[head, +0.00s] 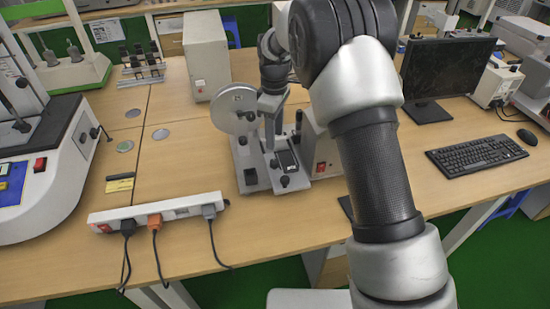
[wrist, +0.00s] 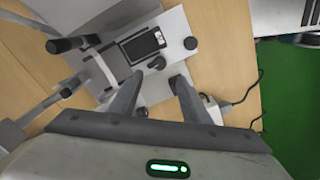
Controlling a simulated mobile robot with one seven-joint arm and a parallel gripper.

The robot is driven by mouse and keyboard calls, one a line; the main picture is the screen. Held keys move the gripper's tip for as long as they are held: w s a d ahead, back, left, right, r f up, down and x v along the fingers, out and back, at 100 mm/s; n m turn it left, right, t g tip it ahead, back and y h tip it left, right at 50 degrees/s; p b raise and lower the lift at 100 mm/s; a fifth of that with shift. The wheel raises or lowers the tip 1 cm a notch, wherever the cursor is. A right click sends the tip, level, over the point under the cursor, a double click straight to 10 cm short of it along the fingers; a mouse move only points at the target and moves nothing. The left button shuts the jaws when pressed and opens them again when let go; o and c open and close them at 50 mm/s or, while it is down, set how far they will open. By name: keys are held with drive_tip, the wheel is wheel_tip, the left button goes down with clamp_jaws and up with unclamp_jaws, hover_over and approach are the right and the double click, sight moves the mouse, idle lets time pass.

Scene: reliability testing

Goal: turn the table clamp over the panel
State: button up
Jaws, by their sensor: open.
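The panel (wrist: 143,45) is a dark, phone-like slab with a light border, lying flat in a grey fixture. It also shows in the head view (head: 287,160). Beside its near edge in the wrist view is a black clamp knob (wrist: 157,63); whether the clamp's arm lies over the panel is unclear. Another black knob (wrist: 191,43) stands to the panel's right. My gripper (wrist: 158,80) is open and empty, its fingertips just short of the near knob, which lies between their lines. In the head view my gripper is hard to separate from the test machine (head: 252,182).
The machine's round grey disc (head: 234,108) rises left of my wrist. A power strip (head: 158,212) with cables lies near the front edge. A white box (head: 206,55) stands behind; a monitor (head: 447,68) and keyboard (head: 477,154) are right.

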sight(275, 161)
wheel_tip(275, 161, down, 10)
drive_tip(key=shift+f, duration=0.1)
idle(0.4)
drive_tip(key=c, duration=1)
